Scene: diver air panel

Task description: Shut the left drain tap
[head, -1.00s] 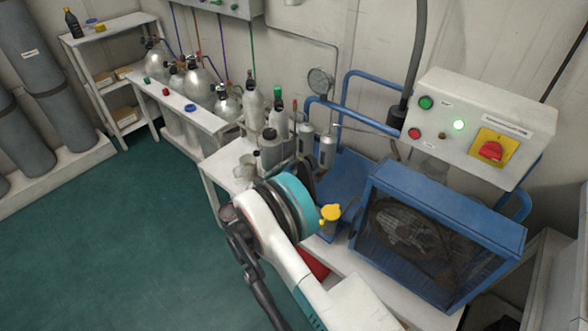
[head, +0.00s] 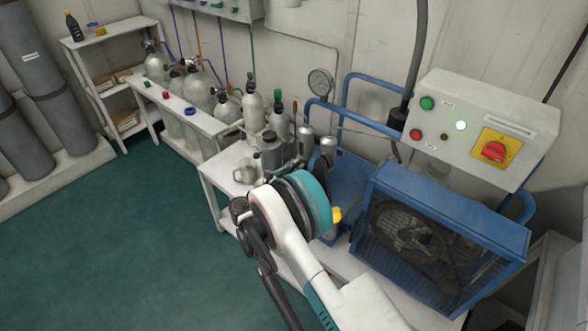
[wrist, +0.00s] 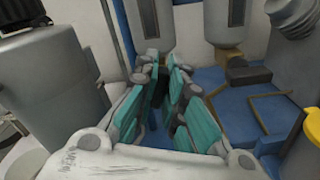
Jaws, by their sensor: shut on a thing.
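Two grey filter cylinders hang side by side in the wrist view, the left one (wrist: 151,22) and the right one (wrist: 226,22). My gripper (wrist: 162,80) has its teal-padded fingers at the foot of the left cylinder. It is shut on a small dark part there, the left drain tap (wrist: 161,90), which is mostly hidden between the fingers, so its handle angle cannot be read.
A large grey bottle (wrist: 45,75) stands close left of my gripper. A yellow-topped item (wrist: 311,125) is at the right. The blue compressor (head: 435,235) stands right of my arm, below the control box (head: 480,130). The green floor (head: 130,240) at left is clear.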

